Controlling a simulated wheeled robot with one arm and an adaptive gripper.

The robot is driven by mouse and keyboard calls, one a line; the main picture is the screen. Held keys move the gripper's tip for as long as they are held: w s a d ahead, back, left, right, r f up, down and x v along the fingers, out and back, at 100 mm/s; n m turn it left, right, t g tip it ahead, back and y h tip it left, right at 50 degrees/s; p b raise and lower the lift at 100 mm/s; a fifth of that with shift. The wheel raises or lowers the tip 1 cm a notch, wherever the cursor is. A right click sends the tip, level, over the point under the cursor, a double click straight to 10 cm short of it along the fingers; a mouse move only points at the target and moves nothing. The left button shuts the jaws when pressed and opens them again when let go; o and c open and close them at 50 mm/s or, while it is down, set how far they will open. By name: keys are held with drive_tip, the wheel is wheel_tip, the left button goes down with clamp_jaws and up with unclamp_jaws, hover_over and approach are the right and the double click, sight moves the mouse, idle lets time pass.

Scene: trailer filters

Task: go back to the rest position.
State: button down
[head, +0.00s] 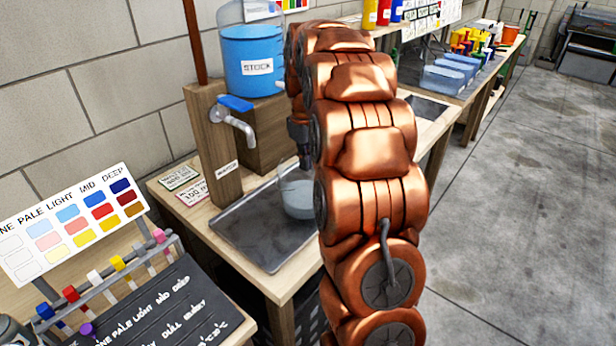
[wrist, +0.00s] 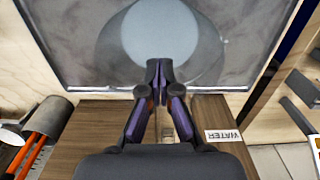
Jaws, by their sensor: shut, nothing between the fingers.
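My copper-coloured arm stands in the middle of the head view and hides much of the bench behind it. My gripper (wrist: 160,68) shows in the wrist view with its two dark purple-edged fingers together and nothing between them. In that view the fingertips overlap the near edge of a round, pale container (wrist: 160,30). The clear container (head: 297,197) sits on the grey metal tray (head: 245,252) in the head view, partly behind my arm. The fingertips are hidden in the head view. Whether they touch the container, I cannot tell.
A wooden post (head: 212,145) carries a tap (head: 235,118) with a blue handle, beside a blue STOCK tank (head: 252,75). A colour chart (head: 75,225) and a rack of coloured pegs stand at left. Clear tubs (head: 455,72) are farther back. The floor (head: 520,220) at right is free.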

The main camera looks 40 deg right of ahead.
drive_tip(key=shift+r, duration=1)
